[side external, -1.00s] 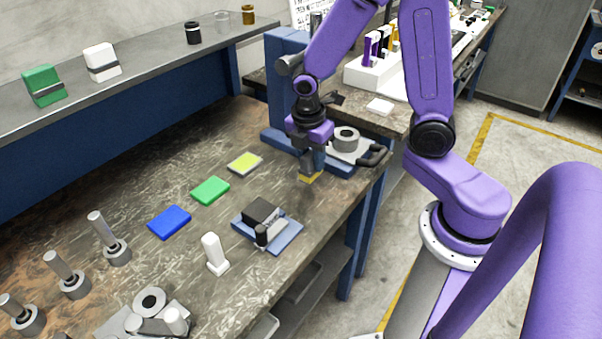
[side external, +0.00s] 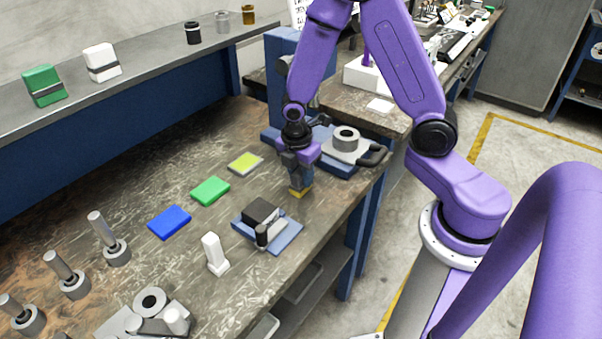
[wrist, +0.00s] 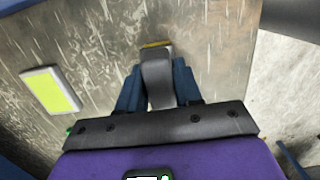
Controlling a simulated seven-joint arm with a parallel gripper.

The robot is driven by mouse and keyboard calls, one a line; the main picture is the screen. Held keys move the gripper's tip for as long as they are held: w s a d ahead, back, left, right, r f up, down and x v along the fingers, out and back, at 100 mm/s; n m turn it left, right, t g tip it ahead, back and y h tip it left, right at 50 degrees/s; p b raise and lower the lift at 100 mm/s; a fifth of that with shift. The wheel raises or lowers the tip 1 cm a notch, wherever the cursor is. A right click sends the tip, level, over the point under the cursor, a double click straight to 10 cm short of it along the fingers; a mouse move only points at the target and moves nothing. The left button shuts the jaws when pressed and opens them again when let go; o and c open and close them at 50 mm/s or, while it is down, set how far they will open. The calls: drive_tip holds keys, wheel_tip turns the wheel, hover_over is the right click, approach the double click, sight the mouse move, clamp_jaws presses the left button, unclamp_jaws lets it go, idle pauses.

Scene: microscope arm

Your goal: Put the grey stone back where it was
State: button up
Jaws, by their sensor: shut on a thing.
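My gripper (side external: 299,188) points down just above the bench top, between the yellow plate and the blue tray. It is shut on a small piece with a yellow edge (side external: 300,193), mostly hidden by the fingers. In the wrist view, a yellow edge (wrist: 156,44) shows beyond a grey rounded part (wrist: 158,78) between the blue fingers. I cannot tell whether this piece is the grey stone, or whether it touches the bench. A dark block (side external: 262,209) with grey sides sits on the blue tray (side external: 285,238).
Yellow (side external: 245,162), green (side external: 210,190) and blue (side external: 169,221) plates lie in a row to the left. A white upright piece (side external: 214,252) stands near the tray. A round grey part (side external: 346,139) sits on a stand behind my gripper. Bare bench surrounds the gripper.

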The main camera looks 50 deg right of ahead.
sight(297, 173)
drive_tip(key=shift+f, duration=0.15)
drive_tip(key=o, duration=1)
drive_tip(key=r, duration=0.3)
drive_tip(key=a+r, duration=0.1)
drive_tip(key=r, duration=0.7)
drive_tip(key=shift+a, duration=0.15)
drive_tip(key=s+a+r+m+y, duration=0.1)
drive_tip(key=s+a+r+m, duration=0.1)
drive_tip(key=s, duration=0.8)
drive_tip(key=s+a+r+m, duration=0.2)
drive_tip(key=s+m, duration=0.1)
drive_tip(key=s, duration=0.8)
drive_tip(key=shift+s+a+r+y, duration=0.2)
drive_tip(key=shift+s+r+y, duration=0.1)
drive_tip(key=shift+r+y, duration=0.1)
